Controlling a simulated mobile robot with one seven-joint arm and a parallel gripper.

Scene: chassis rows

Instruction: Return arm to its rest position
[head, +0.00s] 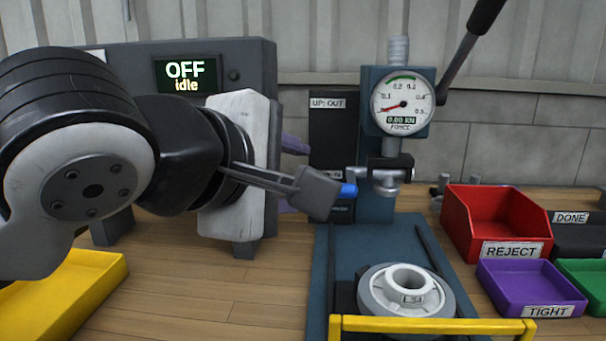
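My arm comes in from the left in the head view, dark and white, and ends at my gripper (315,190). Thin grey bars run from the wrist to a grey block at this end. The gripper is in the air, in front of and left of the press column (376,208). Its fingers are seen at a poor angle and partly hidden, so I cannot tell whether they are open or shut, or whether they hold anything. A small blue tip (348,189) shows just right of the grey block; I cannot tell what it belongs to.
A press gauge (403,104) reads 0.00, with a lever (462,62) above right. A white ring part (408,287) sits on the press base behind a yellow bar (432,325). Red REJECT (493,212) and purple TIGHT (520,279) bins stand right. The panel (187,74) reads OFF idle.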

